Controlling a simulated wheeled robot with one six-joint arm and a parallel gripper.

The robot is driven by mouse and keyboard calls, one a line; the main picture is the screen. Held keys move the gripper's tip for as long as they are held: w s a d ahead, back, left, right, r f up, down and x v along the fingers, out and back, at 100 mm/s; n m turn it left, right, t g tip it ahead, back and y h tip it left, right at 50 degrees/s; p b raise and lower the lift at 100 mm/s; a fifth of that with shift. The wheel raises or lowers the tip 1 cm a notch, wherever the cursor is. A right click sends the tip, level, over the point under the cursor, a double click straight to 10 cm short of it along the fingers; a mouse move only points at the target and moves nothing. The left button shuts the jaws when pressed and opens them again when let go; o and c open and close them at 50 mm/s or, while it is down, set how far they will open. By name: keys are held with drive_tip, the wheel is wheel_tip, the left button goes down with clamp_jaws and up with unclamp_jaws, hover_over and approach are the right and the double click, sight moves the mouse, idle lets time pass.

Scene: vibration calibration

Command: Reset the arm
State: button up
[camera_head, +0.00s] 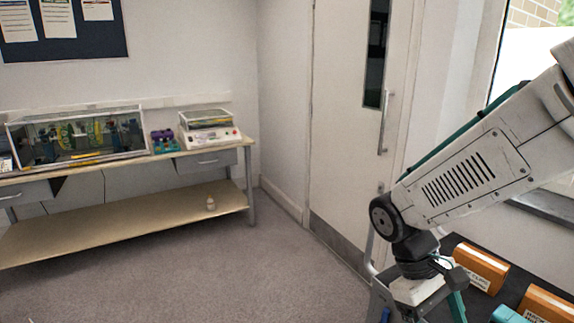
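My arm shows at the right as a large white link with dark vent slots, reaching in from the right edge and sloping down to a dark round joint. Below that joint, a dark wrist leads to my gripper (420,300) at the bottom edge of the head view. The gripper points downward, with grey and teal parts. Its fingertips are not clearly shown, so I cannot tell whether it is open or holds anything.
Orange boxes (481,268) lie on a dark surface (459,244) just right of my gripper. A workbench (172,157) at the left carries a glass-cased unit (80,137) and a white instrument (209,129). A closed door (340,140) stands behind. The left-hand floor is clear.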

drive_tip(key=s+d+r+m+t+y, duration=0.1)
drive_tip(key=s+r+m+t+y, duration=0.3)
drive_tip(key=s+r, duration=0.4)
wheel_tip(320, 180, up, 3)
drive_tip(key=shift+s+f+m+t, duration=0.15)
drive_tip(key=shift+m+t, duration=0.55)
drive_tip(key=shift+t, duration=0.5)
